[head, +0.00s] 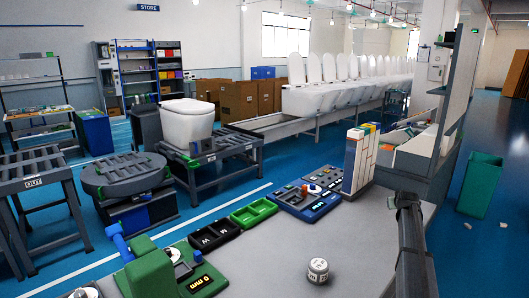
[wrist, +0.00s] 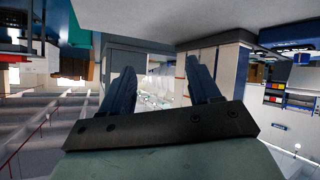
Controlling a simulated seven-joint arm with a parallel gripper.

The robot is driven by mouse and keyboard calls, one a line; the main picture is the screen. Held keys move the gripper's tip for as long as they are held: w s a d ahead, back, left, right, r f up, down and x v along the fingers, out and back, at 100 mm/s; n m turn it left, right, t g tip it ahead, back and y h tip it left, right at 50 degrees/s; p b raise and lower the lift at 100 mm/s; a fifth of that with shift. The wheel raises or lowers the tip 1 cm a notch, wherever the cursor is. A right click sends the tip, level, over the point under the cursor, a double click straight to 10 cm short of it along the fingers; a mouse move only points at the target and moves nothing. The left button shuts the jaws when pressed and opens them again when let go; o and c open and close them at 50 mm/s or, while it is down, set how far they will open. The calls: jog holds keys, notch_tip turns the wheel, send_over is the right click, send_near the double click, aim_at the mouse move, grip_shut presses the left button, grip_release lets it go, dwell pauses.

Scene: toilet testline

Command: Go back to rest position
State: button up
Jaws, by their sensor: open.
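My gripper (wrist: 158,76) shows in the wrist view with its two dark fingers spread apart and nothing between them. It points out over the room, and that view is upside down. In the head view a dark link of my arm stands at the right edge of the grey bench (head: 345,235); my fingers cannot be made out there. A small white labelled cylinder (head: 318,270) stands alone on the bench, apart from my arm.
A green device with a "0 mm" display (head: 199,283) stands at the front left of the bench. A shelf unit (head: 455,95) rises behind. The bench middle is mostly clear.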

jog(key=s+d+f+m+g+h, duration=0.2)
jog(key=s+d+f+m, duration=0.1)
jog(key=s+d+f, duration=0.75)
jog(key=s+d+f+g, duration=0.1)
jog(key=s+f, duration=0.4)
jog(key=f, duration=0.2)
jog(key=s+a+f+n+g+y, duration=0.1)
jog(key=s+a+f+g+y, duration=0.15)
jog(key=s+a+f, duration=1)
jog(key=s+a+f+n+g+y, duration=0.1)
jog(key=s+a+f+g+y, duration=0.15)
jog(key=s+a+f, duration=1.05)
jog(key=s+a+f+n+g, duration=0.1)
jog(key=s+a+f+g, duration=0.35)
jog(key=s+a, duration=0.75)
jog(key=s+a+f+g, duration=0.3)
jog(key=s+a+f, duration=0.35)
jog(key=s, duration=0.85)
jog(key=s+a+r+n+g+y, duration=0.1)
jog(key=s+a+r+g, duration=0.1)
jog(key=s+a, duration=0.3)
jog(key=shift+a+r, duration=0.85)
jog(key=shift+a, duration=0.35)
